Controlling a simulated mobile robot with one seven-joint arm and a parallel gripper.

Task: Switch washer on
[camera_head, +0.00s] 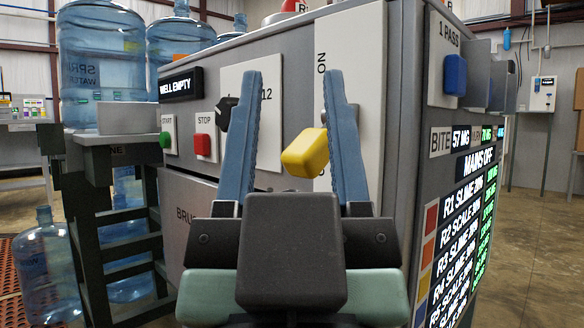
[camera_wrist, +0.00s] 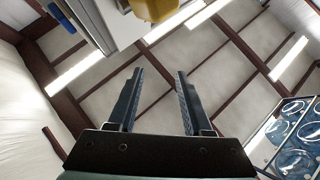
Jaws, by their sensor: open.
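The washer is a grey cabinet (camera_head: 190,195) filling the middle of the head view. Its front has a green START button (camera_head: 166,140), a red STOP button (camera_head: 203,146), a black knob (camera_head: 226,115) and a yellow handle (camera_head: 307,155) on a white plate marked "NO". My gripper (camera_head: 290,80) is open and empty in front of this panel. The yellow handle shows between the fingers, nearer the right one. In the wrist view the yellow handle (camera_wrist: 153,8) lies beyond the fingertips (camera_wrist: 159,73), at the top edge. The side screen (camera_head: 470,215) reads "MAINS OFF"; a small display (camera_head: 181,85) reads "WELL EMPTY".
A blue switch (camera_head: 455,75) marked "1 PASS" is on the washer's right side. Large blue water jugs (camera_head: 100,60) stand at the left, above a dark stand (camera_head: 90,215). Another jug (camera_head: 45,270) is on the floor. Open floor (camera_head: 545,260) lies at the right.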

